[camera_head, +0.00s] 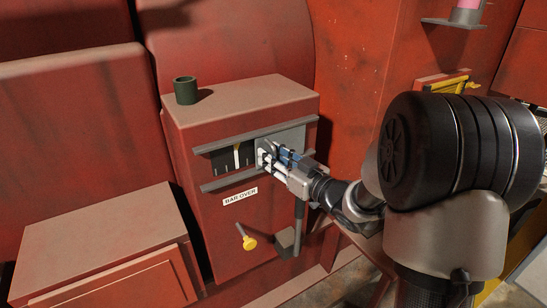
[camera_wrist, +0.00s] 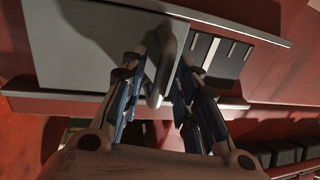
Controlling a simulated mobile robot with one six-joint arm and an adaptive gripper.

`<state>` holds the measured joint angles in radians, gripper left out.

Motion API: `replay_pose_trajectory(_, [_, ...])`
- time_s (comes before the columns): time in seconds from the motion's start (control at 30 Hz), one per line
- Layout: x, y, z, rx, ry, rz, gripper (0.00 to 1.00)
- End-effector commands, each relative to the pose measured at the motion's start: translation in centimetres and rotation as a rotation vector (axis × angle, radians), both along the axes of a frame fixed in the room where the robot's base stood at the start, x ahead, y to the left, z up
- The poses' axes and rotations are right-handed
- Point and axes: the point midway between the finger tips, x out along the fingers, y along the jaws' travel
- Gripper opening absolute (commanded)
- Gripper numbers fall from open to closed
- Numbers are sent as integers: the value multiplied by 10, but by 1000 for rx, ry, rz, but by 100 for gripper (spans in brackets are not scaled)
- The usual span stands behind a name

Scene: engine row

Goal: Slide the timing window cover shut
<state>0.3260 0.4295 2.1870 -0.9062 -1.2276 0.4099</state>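The timing window cover (camera_head: 293,138) is a grey plate between two rails on the front of a red box. It stands to the right of the dark window (camera_head: 228,160), which shows uncovered with pale marks. In the wrist view the cover (camera_wrist: 85,45) is at left and the window (camera_wrist: 222,52) at right. My gripper (camera_head: 264,153) is at the cover's left part. In the wrist view, my gripper's fingers (camera_wrist: 162,75) stand apart on either side of the cover's grey bar handle (camera_wrist: 167,62). Gaps seem to show beside the handle; contact is hard to tell.
A dark green cup (camera_head: 185,90) stands on the red box (camera_head: 240,105). Below the rails are a "BAR OVER" label (camera_head: 240,197), a yellow-knobbed lever (camera_head: 249,242) and a dark lever (camera_head: 297,225). A lower red box (camera_head: 100,235) is at left.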

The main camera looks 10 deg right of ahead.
Motion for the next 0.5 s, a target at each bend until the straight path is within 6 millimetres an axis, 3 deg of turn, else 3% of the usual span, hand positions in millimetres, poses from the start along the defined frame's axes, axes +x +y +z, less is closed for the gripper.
replay_pose_trajectory(0.37, [0, 0, 0, -1, 0, 0, 1])
replay_pose_trajectory(0.5, [0, 0, 0, 0, -1, 0, 0])
